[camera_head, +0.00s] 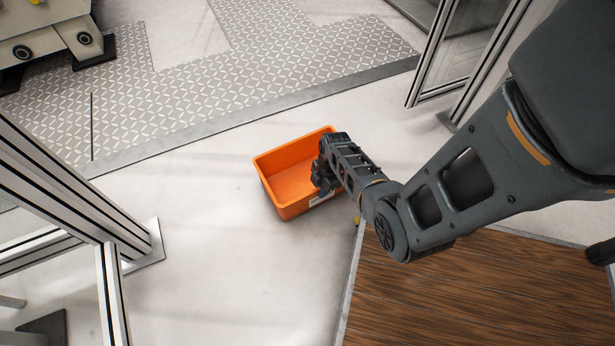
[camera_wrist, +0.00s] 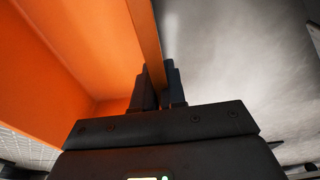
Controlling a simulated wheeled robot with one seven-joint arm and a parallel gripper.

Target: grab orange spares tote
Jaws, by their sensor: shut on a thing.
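The orange spares tote (camera_head: 289,185) is an open, rectangular bin in the middle of the head view. It looks empty, and a pale label shows on its near side. My gripper (camera_head: 322,172) is at the tote's right wall, shut on its rim. In the wrist view the tote (camera_wrist: 70,50) fills the left side, and its wall runs between the two fingers of my gripper (camera_wrist: 158,85). My gripper hides part of the tote's right side. I cannot tell whether the tote touches the floor.
A brown wood-look surface (camera_head: 470,295) lies at the lower right. Metal frame posts (camera_head: 70,180) stand at the left, and a framed glass panel (camera_head: 465,50) stands at the upper right. A patterned metal plate (camera_head: 230,75) lies behind. Pale floor (camera_head: 230,270) is clear in front of the tote.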

